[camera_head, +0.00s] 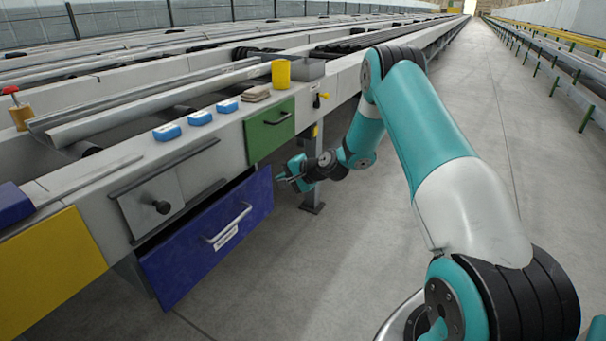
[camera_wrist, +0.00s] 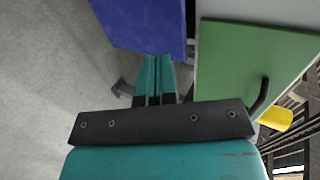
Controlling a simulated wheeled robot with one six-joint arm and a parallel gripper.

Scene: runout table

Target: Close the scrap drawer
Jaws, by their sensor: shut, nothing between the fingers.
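A blue drawer (camera_head: 200,248) with a pale bar handle and a white label stands partly pulled out of the table's side, with a dark gap behind its front; the label is too small to read. My gripper (camera_head: 281,178) is shut and empty, just past the drawer's right end. In the wrist view the shut fingers (camera_wrist: 157,62) point toward the edge of the blue front (camera_wrist: 145,25). I cannot tell whether the fingertips touch it.
A green panel (camera_head: 259,137) with a dark handle is to the upper right of the drawer and also shows in the wrist view (camera_wrist: 235,70). A table leg (camera_head: 312,200) stands near my gripper. The aisle floor (camera_head: 345,250) is clear.

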